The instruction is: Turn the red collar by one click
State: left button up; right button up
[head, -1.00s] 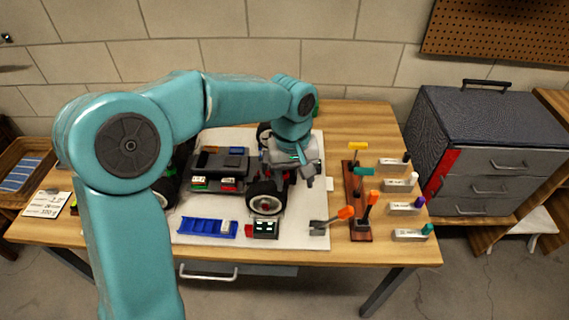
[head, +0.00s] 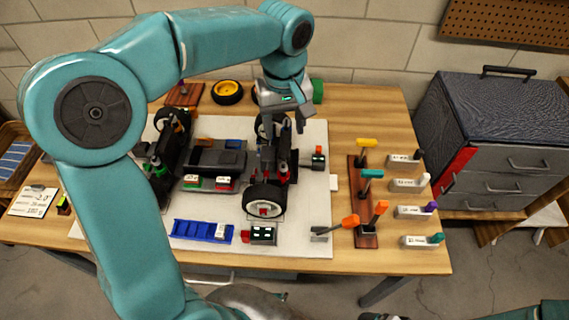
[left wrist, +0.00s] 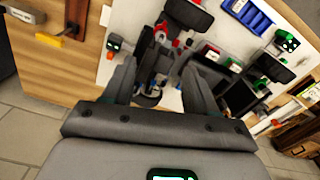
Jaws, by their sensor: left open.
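The racecar chassis (head: 215,160) stands on a white mat, its wheel (head: 265,200) nearest me. Small red parts (head: 283,166) show on the upright assembly behind that wheel; I cannot tell which is the red collar. Red parts also show in the left wrist view (left wrist: 160,36), beyond the fingertips. My left gripper (head: 284,128) points down over the right end of the car, partly covering it. In the left wrist view my left gripper (left wrist: 154,82) has its two fingers apart, with dark car parts beyond the gap. My right arm (head: 525,312) shows only at the bottom right edge.
A blue tray (head: 200,230) and a small display box (head: 263,235) lie in front of the car. A wooden rack (head: 360,215) with coloured-handled tools stands to the right, beside several labelled holders (head: 415,211). A yellow-rimmed wheel (head: 228,91) lies behind. The right mat strip is mostly clear.

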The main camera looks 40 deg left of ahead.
aim_at(284, 164)
pick_arm(q)
notch_tip(284, 164, down, 15)
jog(key=shift+f+b, duration=0.1)
jog(key=shift+b, duration=0.3)
jog(key=shift+s+f, duration=0.2)
jog(key=shift+f, duration=0.2)
jog(key=shift+w, duration=0.1)
